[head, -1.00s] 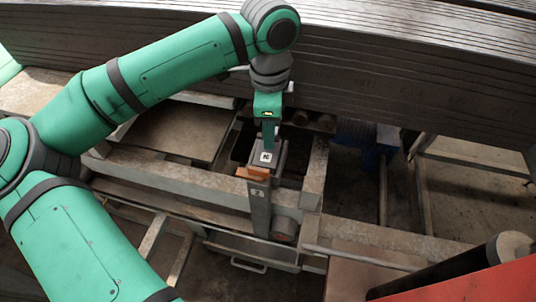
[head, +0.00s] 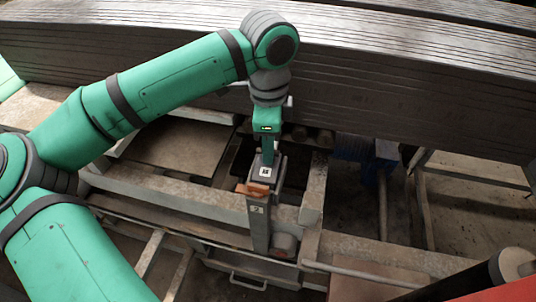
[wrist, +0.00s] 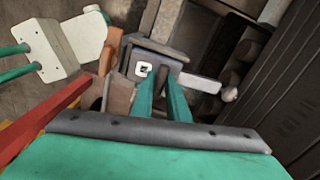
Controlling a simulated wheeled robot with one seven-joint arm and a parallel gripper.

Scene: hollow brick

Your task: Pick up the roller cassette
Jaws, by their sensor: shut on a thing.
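The roller cassette (head: 265,173) is a dark grey block with a white square marker on top. It sits upright at the top of a grey post in the metal frame. My gripper (head: 268,156) reaches straight down to it from above, with its green fingers shut on its upper part behind the marker. In the wrist view the cassette (wrist: 132,69) lies just beyond the fingertips, with the marker left of my gripper (wrist: 166,75). The exact contact is hidden by the fingers.
An orange-brown block (head: 249,190) sits close against the cassette's left side. The grey post (head: 258,225) stands below it. A wall of stacked dark slabs (head: 400,100) rises close behind. Metal beams (head: 170,190) surround the spot. A pale rod (wrist: 203,84) lies right of the fingers.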

